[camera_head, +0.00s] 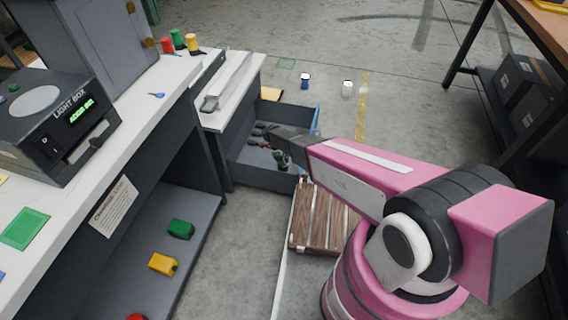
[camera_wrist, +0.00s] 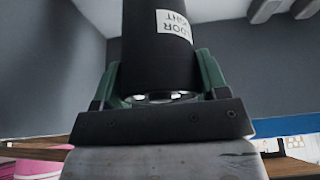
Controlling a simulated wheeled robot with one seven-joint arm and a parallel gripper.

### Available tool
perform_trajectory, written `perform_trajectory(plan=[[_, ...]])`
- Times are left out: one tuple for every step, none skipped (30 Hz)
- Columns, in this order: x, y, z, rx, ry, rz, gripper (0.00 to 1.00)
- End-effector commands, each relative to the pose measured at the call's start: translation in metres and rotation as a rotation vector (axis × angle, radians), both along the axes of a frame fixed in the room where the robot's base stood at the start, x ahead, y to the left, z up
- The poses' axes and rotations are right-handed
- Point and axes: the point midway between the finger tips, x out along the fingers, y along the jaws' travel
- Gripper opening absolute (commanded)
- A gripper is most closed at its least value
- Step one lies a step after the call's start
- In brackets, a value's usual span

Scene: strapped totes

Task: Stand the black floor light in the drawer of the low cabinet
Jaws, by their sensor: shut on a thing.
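The black floor light (camera_wrist: 158,45) is a dark cylinder with a white printed label, seen close up in the wrist view. My gripper (camera_wrist: 160,78) is shut on it, with a green finger on each side. In the head view my gripper (camera_head: 282,160) reaches down over the open drawer (camera_head: 262,178) of the low cabinet (camera_head: 241,92). Grey drawer walls fill the wrist view's background. The light can hardly be told from my gripper in the head view. Whether its base touches the drawer floor is hidden.
Several dark items (camera_head: 256,141) lie toward the left inside the drawer. A slatted wooden crate (camera_head: 315,215) stands on the floor just in front of it. A workbench (camera_head: 120,160) runs along the left.

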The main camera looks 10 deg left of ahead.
Motion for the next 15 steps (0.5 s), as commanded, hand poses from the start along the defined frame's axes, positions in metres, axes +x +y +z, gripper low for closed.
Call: perform_trajectory(plan=[[-0.001, 0.0, -0.001, 0.0, 0.0, 0.0, 0.18], [-0.001, 0.0, -0.002, 0.0, 0.0, 0.0, 0.18], [-0.001, 0.0, -0.004, 0.0, 0.0, 0.0, 0.18], [-0.001, 0.0, -0.007, 0.0, 0.0, -0.001, 0.18], [0.0, 0.0, -0.01, -0.001, 0.0, -0.001, 0.18], [0.0, 0.001, -0.014, -0.001, 0.0, -0.001, 0.18], [0.0, 0.001, -0.019, -0.001, 0.001, -0.001, 0.18], [0.0, 0.001, -0.023, -0.002, 0.001, -0.001, 0.18], [0.0, 0.0, -0.029, -0.002, 0.001, -0.001, 0.18], [0.0, 0.0, -0.033, -0.002, 0.001, -0.001, 0.18], [0.0, 0.0, -0.036, -0.001, 0.001, -0.001, 0.18], [0.0, 0.0, -0.039, -0.001, 0.0, -0.001, 0.18], [0.0, 0.0, -0.04, -0.001, 0.0, -0.001, 0.18], [0.0, 0.0, -0.041, 0.0, -0.001, -0.001, 0.18], [-0.001, 0.0, -0.041, 0.0, -0.001, -0.001, 0.18]])
